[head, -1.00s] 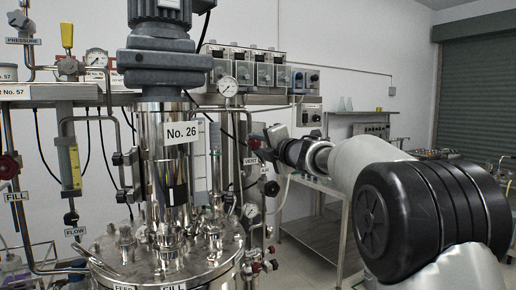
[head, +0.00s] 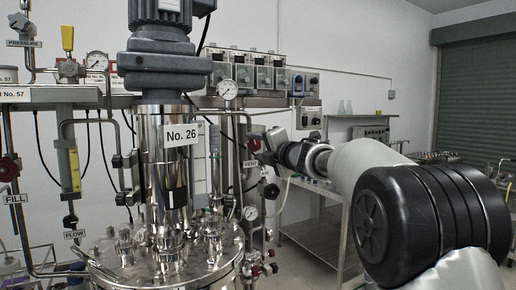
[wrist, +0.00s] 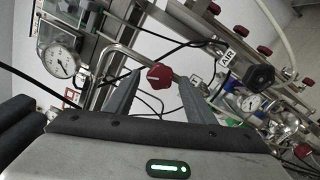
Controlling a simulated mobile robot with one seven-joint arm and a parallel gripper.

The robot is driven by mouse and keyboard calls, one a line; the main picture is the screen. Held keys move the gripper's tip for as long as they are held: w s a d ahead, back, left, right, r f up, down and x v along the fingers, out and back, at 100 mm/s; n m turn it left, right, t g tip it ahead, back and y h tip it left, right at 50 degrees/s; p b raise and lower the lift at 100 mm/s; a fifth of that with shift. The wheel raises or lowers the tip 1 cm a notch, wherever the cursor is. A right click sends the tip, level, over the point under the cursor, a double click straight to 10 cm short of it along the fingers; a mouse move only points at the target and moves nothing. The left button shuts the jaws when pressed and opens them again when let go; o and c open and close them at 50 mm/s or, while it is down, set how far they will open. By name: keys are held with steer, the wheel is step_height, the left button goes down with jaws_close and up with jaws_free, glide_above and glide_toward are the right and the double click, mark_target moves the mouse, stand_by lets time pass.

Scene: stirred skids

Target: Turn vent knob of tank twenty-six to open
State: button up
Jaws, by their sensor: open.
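Tank twenty-six (head: 168,215) is the steel vessel labelled No. 26, at left centre in the head view. Its vent knob (head: 254,145) is small and red, above a VENT label (head: 249,162) on the piping right of the tank. In the wrist view the red knob (wrist: 160,75) sits between the fingertips, with a gap visible on both sides. My gripper (wrist: 162,82) is open around it; I cannot tell whether a finger touches it. In the head view my gripper (head: 268,142) reaches the knob from the right, its fingers small and partly hidden.
A pressure gauge (head: 227,89) stands above and left of the knob. A black knob (wrist: 261,76) by an AIR label (wrist: 229,57) and another gauge (wrist: 250,102) lie right of my gripper. A steel table (head: 325,225) stands behind my arm.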

steer(key=b+v, duration=0.1)
steer(key=v, duration=1.6)
steer(key=shift+s+b, duration=0.2)
steer(key=shift+b, duration=0.2)
steer(key=shift+d, duration=0.15)
